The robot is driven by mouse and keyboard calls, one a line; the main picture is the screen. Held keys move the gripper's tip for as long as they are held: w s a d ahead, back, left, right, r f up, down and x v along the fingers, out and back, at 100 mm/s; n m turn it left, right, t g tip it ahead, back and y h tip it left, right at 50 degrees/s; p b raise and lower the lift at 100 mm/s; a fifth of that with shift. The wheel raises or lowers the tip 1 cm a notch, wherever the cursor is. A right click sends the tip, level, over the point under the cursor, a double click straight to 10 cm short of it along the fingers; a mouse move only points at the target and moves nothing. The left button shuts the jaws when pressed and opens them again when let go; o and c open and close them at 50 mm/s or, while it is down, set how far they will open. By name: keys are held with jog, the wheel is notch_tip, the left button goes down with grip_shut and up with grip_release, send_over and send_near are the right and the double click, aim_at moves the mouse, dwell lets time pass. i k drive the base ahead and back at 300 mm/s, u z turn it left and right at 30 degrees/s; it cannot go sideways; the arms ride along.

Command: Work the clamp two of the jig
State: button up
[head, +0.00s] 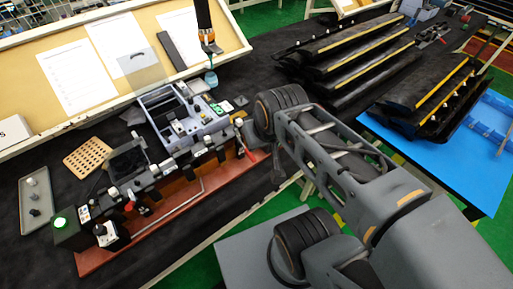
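The jig is a long red-brown base (168,215) on the dark bench, with a row of small black and white clamp fittings along it. A red lever (247,151) sticks out at its right end, and a red knob (129,206) shows nearer its left end. A bent metal rod (176,196) runs along its front. I cannot tell which fitting is clamp two, or whether any clamp is open or closed. My arm reaches in from the lower right, its far joint just right of the jig. My gripper's fingers do not show.
A grey bin (165,101) stands behind the jig. A green-lit box (67,226) and a grey tray (36,201) are at left, with a perforated tan block (87,157). Long black trim parts (350,52) lie at the back right. A blue table (452,168) is at right.

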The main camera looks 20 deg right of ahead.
aim_at(249, 155)
jog(key=k, duration=0.5)
jog(key=z, duration=0.8)
jog(key=i, duration=0.75)
jog(key=u, duration=2.15)
